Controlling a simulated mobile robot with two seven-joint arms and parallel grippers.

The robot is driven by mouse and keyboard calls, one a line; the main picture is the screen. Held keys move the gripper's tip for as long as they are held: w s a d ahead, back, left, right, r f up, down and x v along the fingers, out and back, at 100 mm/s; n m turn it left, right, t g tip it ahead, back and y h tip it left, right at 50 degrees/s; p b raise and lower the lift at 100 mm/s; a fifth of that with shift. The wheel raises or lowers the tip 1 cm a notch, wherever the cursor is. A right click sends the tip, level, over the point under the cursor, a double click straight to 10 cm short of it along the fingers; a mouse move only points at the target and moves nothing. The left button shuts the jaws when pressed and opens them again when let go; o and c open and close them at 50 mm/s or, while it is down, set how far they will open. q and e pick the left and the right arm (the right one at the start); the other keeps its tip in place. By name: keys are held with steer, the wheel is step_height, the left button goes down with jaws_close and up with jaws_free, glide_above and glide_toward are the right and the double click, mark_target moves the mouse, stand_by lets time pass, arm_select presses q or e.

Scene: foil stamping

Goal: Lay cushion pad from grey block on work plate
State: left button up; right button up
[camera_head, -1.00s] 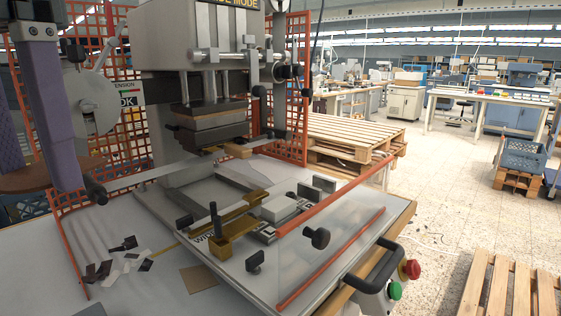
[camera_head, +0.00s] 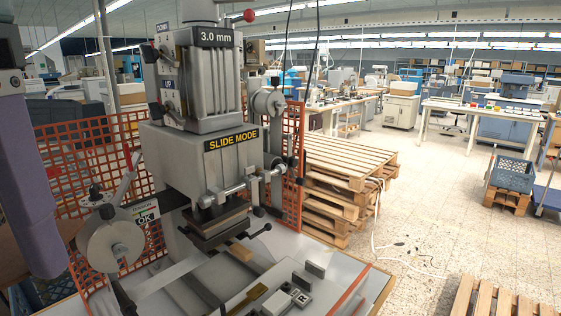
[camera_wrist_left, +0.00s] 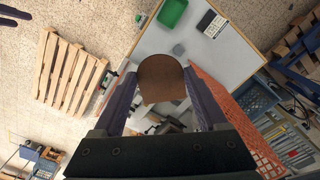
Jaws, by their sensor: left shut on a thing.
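My left gripper (camera_wrist_left: 160,84) is shut on a brown pad with a rounded end, taken to be the cushion pad (camera_wrist_left: 162,76). The pad sits between the purple fingers in the left wrist view. In the head view a purple finger (camera_head: 30,190) fills the left edge, in front of part of the pad (camera_head: 70,229). The pad is in the air, left of the stamping press (camera_head: 200,150). The press bed is cut off at the bottom, so I cannot clearly tell the work plate. I cannot single out the grey block. My right gripper is not in view.
An orange mesh guard (camera_head: 75,150) stands behind the press. A reel (camera_head: 112,245) and levers stick out on its left side. Wooden pallets (camera_head: 345,160) stand behind right. A green tray (camera_wrist_left: 172,12) lies on the table in the left wrist view.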

arm_select(q)
step_height(320, 180, up, 14)
steer(key=s+p, duration=0.2)
steer(key=p, duration=1)
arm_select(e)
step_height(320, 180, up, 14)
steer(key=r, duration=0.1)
arm_select(q)
steer(key=w+a+f+m+b, duration=0.2)
steer(key=w+f+m+b, duration=0.1)
steer(key=f+b, duration=0.9)
steer(key=w+a+f+m+b, duration=0.3)
steer(key=w+f+b, duration=0.2)
steer(key=f+b, duration=0.7)
steer(key=w+a+f+m+b, duration=0.3)
steer(key=f+b, duration=0.9)
steer(key=b, duration=0.7)
steer(key=shift+w+a+f, duration=0.2)
steer(key=shift+w+f, duration=0.2)
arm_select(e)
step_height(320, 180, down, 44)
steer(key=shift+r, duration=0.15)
